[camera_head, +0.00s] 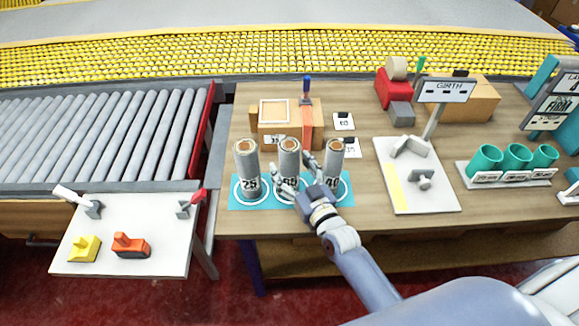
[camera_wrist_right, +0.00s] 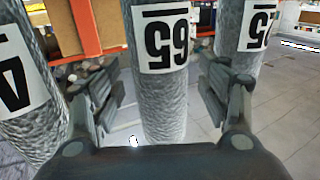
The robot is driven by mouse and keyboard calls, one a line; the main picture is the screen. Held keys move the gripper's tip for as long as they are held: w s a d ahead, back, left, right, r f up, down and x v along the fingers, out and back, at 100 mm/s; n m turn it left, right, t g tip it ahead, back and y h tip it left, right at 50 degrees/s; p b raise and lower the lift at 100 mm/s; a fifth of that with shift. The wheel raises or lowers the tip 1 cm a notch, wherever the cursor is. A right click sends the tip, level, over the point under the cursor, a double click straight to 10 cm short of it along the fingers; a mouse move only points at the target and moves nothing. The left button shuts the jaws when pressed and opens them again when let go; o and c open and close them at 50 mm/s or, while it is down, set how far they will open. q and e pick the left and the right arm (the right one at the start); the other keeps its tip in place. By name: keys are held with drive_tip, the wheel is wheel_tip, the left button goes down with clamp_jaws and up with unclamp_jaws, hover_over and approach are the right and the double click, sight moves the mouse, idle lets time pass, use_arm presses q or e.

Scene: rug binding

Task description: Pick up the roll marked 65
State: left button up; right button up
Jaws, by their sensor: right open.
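Three grey rolls stand upright in a row on a blue mat (camera_head: 347,190) on the wooden table. The roll marked 65 (camera_head: 289,158) is the middle one. In the right wrist view the roll marked 65 (camera_wrist_right: 163,100) stands between my right gripper's fingers, its label upside down. My right gripper (camera_head: 296,178) is open around it, with gaps visible at both sides. The roll marked 25 (camera_head: 246,162) is at the left. The roll marked 40 (camera_head: 334,158) is at the right, close to a finger. My left gripper is not in view.
A cardboard box (camera_head: 270,115) with an orange upright stands behind the rolls. A white board with a GIRTH sign (camera_head: 447,90) is to the right, then teal cups (camera_head: 516,156). A white side table (camera_head: 130,235) and roller conveyor (camera_head: 100,140) are left.

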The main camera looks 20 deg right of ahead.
drive_tip(key=shift+w+a, duration=0.15)
drive_tip(key=shift+w, duration=0.55)
drive_tip(key=shift+c, duration=0.5)
drive_tip(key=c, duration=1.1)
drive_tip(key=shift+r, duration=0.15)
